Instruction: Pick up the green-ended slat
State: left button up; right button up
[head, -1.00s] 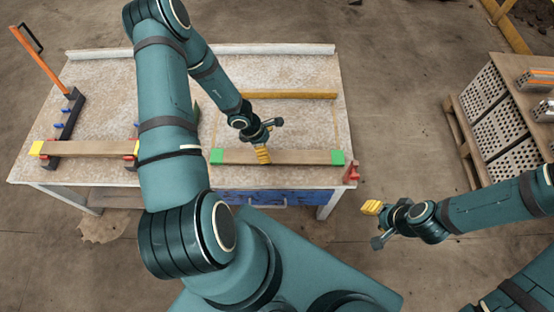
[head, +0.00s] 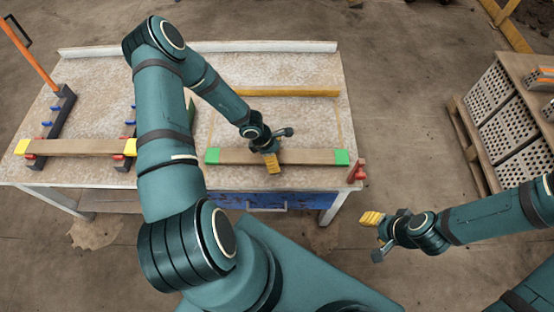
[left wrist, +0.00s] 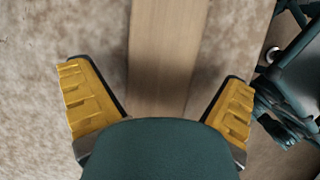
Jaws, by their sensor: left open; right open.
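The green-ended slat (head: 315,157) lies flat along the front of the table, with a green block at each end. Its bare wood (left wrist: 165,60) runs up the middle of the left wrist view, and its green ends are out of that picture. My left gripper (head: 272,165) is over the middle of the slat. In the left wrist view its open yellow fingers (left wrist: 160,105) stand on either side of the slat, apart from it. My right gripper (head: 370,235) is open and empty, out over the floor to the right of the table.
A yellow-ended slat (head: 75,147) rests on dark racks with blue pegs at the table's left. A yellow bar (head: 290,92) lies behind the green-ended slat. A red clamp-like thing (head: 356,171) is at the table's right front corner. Hollow bricks (head: 505,125) stand on a pallet at far right.

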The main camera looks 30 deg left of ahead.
pick_arm(q)
jog(key=shift+f, duration=0.1)
jog(key=c, duration=1.4)
jog(key=shift+w, duration=0.1)
